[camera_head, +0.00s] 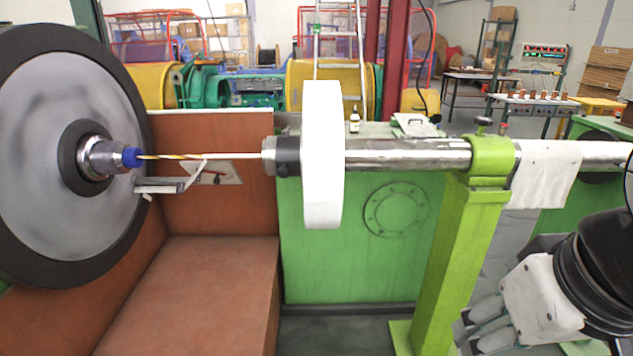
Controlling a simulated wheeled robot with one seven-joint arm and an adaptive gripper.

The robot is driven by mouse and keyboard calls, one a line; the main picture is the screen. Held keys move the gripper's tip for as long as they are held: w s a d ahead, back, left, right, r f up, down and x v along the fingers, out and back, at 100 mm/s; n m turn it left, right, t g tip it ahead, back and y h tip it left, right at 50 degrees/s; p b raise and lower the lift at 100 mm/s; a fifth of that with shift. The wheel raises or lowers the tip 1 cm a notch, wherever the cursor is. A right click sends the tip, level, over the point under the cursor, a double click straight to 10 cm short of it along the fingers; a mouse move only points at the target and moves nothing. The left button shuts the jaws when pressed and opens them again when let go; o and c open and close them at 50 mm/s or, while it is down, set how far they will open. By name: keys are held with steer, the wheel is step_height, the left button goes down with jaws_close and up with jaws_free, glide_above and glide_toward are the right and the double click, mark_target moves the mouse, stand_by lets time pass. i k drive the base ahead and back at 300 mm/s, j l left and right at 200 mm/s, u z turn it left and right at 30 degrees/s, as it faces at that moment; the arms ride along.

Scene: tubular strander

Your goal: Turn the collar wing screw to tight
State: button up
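A small dark screw with a flat, wing-like head (483,124) stands on top of the green collar (491,155). The collar sits around the steel shaft (405,154) at the top of a green post. The screw is too small to tell how tight it is. My gripper (480,335) is at the bottom right, below and clear of the collar, pointing down and left. Its grey fingers are partly cut off by the lower edge, so its opening is unclear. Nothing is seen in it.
A white disc (322,155) and a black ring (287,156) sit on the shaft left of the collar. A white cloth (546,175) hangs over the shaft just right of it. The green post (446,265) stands left of my gripper. A small bottle (354,121) stands behind the shaft.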

mark_target(286, 133)
steer(key=u, duration=0.5)
steer(key=i+l+u, duration=0.2)
steer(key=u, duration=0.25)
steer(key=i+l+u, duration=0.25)
steer(key=u, duration=0.15)
steer(key=i+l+u, duration=0.15)
steer(key=l+u, duration=0.3)
steer(key=j, duration=0.1)
